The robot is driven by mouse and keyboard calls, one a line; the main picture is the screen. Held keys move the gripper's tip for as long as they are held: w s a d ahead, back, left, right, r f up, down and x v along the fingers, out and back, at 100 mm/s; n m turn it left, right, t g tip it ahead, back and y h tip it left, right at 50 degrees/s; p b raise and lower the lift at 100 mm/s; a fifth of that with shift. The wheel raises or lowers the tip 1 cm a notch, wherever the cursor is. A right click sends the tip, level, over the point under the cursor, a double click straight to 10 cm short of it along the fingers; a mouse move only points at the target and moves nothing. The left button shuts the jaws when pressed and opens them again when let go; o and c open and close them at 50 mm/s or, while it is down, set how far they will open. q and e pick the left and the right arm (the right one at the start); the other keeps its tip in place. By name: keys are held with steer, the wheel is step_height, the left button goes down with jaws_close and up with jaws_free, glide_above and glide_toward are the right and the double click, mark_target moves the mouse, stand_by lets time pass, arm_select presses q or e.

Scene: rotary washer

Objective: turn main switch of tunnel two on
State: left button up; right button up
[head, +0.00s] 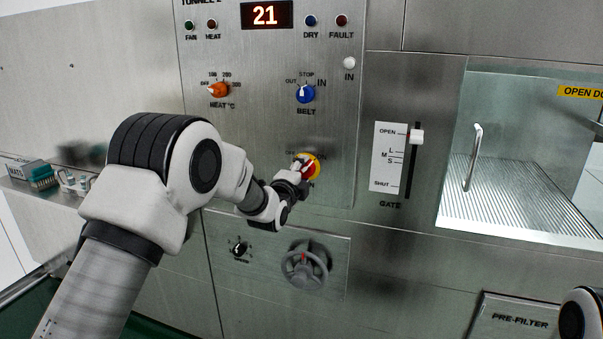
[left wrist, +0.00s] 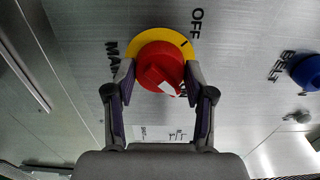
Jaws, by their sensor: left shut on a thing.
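The main switch (head: 309,164) is a red knob on a yellow round plate, low on the steel panel marked TUNNEL 2. My left gripper (head: 301,177) is at it and covers part of it in the head view. In the left wrist view the red knob (left wrist: 160,62) sits between the two fingers of my left gripper (left wrist: 160,76), which are shut on it. The knob's white mark faces the lower right there, away from the OFF label and its tick. A dark label near the mark is partly hidden by a finger. My right gripper is out of view.
Above the switch are the blue BELT knob (head: 306,94) and the orange HEAT knob (head: 218,90). A grey handwheel (head: 305,264) and a small black knob (head: 239,248) are below. The gate slider (head: 416,137) and a door handle (head: 473,157) are to the right.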

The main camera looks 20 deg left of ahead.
arm_select(q)
steer(key=o, duration=1.2)
steer(key=shift+s, duration=0.1)
steer(key=s, duration=1.1)
steer(key=shift+s+a, duration=0.2)
steer(key=shift+s, duration=0.2)
steer(key=shift+f, duration=0.15)
